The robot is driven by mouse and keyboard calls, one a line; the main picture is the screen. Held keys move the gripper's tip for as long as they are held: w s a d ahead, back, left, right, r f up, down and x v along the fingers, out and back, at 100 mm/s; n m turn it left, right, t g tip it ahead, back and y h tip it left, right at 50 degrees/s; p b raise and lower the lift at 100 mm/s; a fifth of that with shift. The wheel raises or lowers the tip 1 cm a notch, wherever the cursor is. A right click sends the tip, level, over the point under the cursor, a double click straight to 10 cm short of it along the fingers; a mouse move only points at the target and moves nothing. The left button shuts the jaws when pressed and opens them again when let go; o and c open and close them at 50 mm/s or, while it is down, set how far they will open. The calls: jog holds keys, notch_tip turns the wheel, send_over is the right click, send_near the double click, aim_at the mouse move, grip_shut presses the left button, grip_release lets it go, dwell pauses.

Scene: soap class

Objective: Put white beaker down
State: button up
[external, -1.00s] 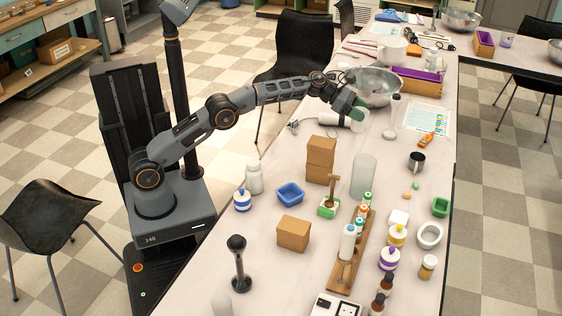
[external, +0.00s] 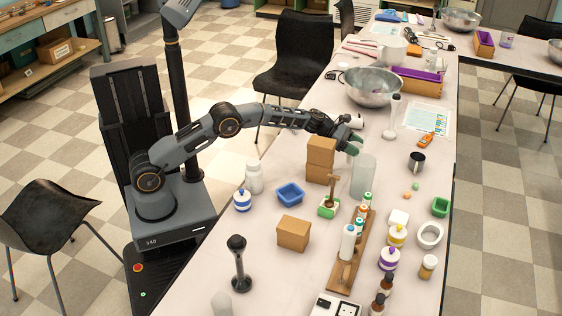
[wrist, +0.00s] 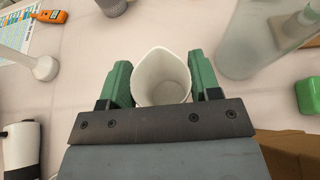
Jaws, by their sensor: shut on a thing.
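The white beaker (wrist: 161,78) is in the wrist view, its open mouth facing the camera and its inside empty. My gripper (wrist: 160,82) has its two green fingers on either side of the beaker, shut on it. The beaker is mostly hidden by the gripper there. I cannot tell whether its base touches the table.
The clear cylinder also stands close on the right in the wrist view (wrist: 240,50). Bare table lies between stand and cylinder.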

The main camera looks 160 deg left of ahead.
jog(key=shift+f, duration=1.65)
jog(key=shift+f, duration=0.1)
jog(key=o, duration=0.9)
jog(key=shift+s+r, duration=0.1)
jog(key=shift+r, duration=0.1)
jog(key=v, duration=1.1)
jog(key=shift+s+d+r+b, duration=0.2)
jog(key=shift+d+b, duration=0.1)
jog(key=shift+b, duration=0.1)
